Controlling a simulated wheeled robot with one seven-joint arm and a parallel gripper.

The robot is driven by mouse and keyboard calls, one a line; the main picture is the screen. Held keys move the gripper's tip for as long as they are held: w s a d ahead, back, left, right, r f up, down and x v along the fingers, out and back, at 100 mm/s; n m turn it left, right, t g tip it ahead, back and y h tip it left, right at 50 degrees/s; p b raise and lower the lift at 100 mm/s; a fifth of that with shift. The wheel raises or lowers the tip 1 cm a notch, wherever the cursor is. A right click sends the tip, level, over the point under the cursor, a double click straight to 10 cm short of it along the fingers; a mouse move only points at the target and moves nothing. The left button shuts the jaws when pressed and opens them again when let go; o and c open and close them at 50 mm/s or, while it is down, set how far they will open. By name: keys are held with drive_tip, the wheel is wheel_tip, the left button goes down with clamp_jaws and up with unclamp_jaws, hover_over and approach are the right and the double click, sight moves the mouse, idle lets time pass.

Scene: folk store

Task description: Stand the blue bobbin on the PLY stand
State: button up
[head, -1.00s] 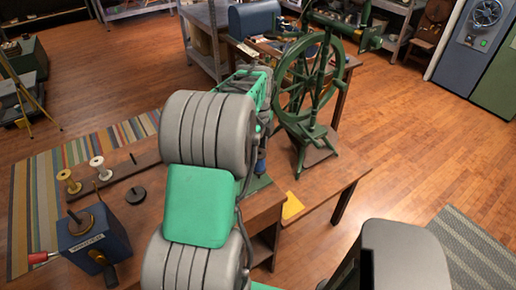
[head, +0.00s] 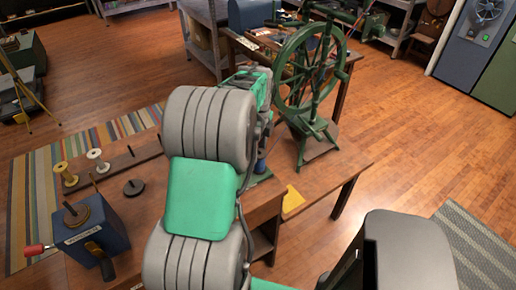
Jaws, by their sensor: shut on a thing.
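The blue bobbin (head: 261,166) shows as a small upright blue piece just right of my arm, near the right end of the workbench. My gripper (head: 262,150) is mostly hidden behind my arm; what shows of it is at the bobbin's top, shut on it. A green flat base (head: 262,179) lies right below the bobbin, partly covered by my arm. It may be the PLY stand, but no label is readable. I cannot tell whether the bobbin touches it.
A blue winder box (head: 92,232) with a red-handled crank stands at the bench's left. Behind it are a peg board (head: 130,160) with yellow and white spools and a dark disc (head: 134,187). A green spinning wheel (head: 310,85) stands right of my arm, by a yellow card (head: 293,198).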

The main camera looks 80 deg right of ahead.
drive_tip(key=o, duration=1)
wheel_tip(320, 180, up, 8)
drive_tip(key=shift+f+b, duration=0.1)
drive_tip(key=shift+b, duration=0.2)
